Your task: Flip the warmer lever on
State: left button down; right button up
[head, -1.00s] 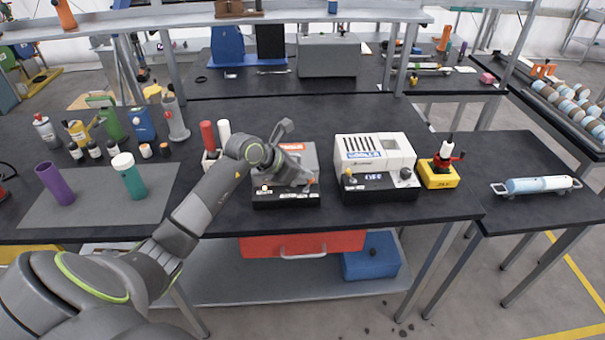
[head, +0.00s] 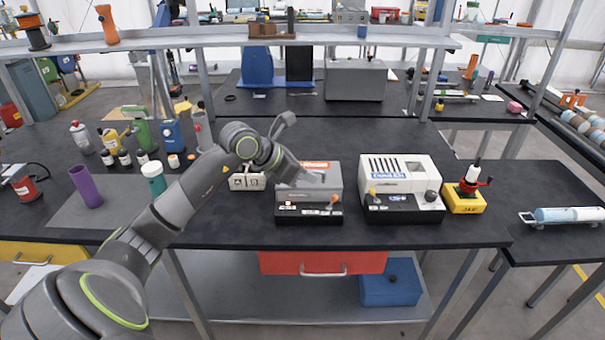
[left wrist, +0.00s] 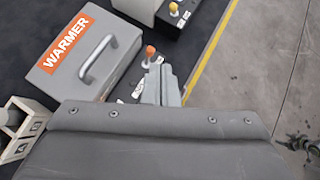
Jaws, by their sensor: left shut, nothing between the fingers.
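The warmer (head: 294,193) is a grey box with an orange label and a black front panel, on the dark bench in the head view. In the left wrist view the warmer (left wrist: 88,72) shows its "WARMER" label and a metal handle. Its lever has an orange knob (head: 335,198), also seen in the left wrist view (left wrist: 150,50). My right gripper is out of view.
A white candler (head: 400,172) with a yellow-knobbed lever stands right of the warmer. A yellow box (head: 465,202) stands beyond it. A white holder (head: 247,182) is just left of the warmer. Bottles and cups, including a purple cup (head: 86,186), stand at left.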

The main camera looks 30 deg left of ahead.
pick_arm(q)
jog(key=s+r, duration=0.2)
jog(key=r, duration=0.1)
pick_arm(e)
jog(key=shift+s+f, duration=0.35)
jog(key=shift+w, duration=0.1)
